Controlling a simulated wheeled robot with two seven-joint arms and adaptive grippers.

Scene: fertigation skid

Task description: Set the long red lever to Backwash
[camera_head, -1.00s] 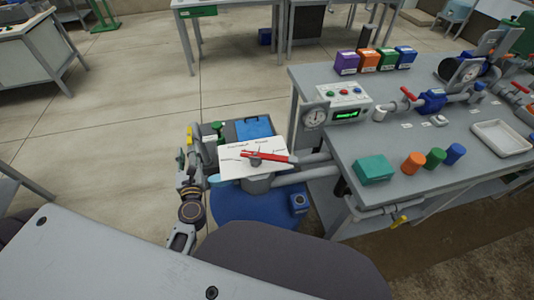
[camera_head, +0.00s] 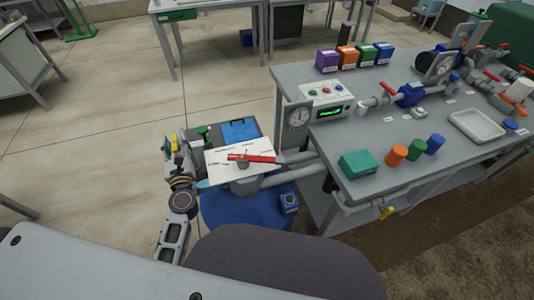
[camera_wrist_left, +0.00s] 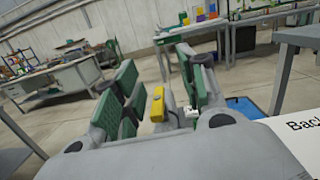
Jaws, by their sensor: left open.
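The long red lever (camera_head: 252,158) lies across a white label plate (camera_head: 222,170) on top of a grey valve body. Its long end points right in the head view. The plate's print is too small to read there. In the left wrist view the plate's corner (camera_wrist_left: 294,146) shows at the lower right with the letters "Bac"; the lever is not in that view. My left gripper (camera_head: 189,142) is open beside the plate's left edge, apart from the lever. Its green-padded fingers (camera_wrist_left: 163,88) stand spread in the wrist view, with a yellow block (camera_wrist_left: 157,104) between them. My right gripper is not in view.
A blue round base (camera_head: 235,209) lies below the valve. Grey pipes (camera_head: 290,174) run right to a bench (camera_head: 400,120) with a gauge (camera_head: 298,116), coloured boxes and a white tray (camera_head: 477,126). A blue-topped box (camera_head: 239,130) stands behind the plate.

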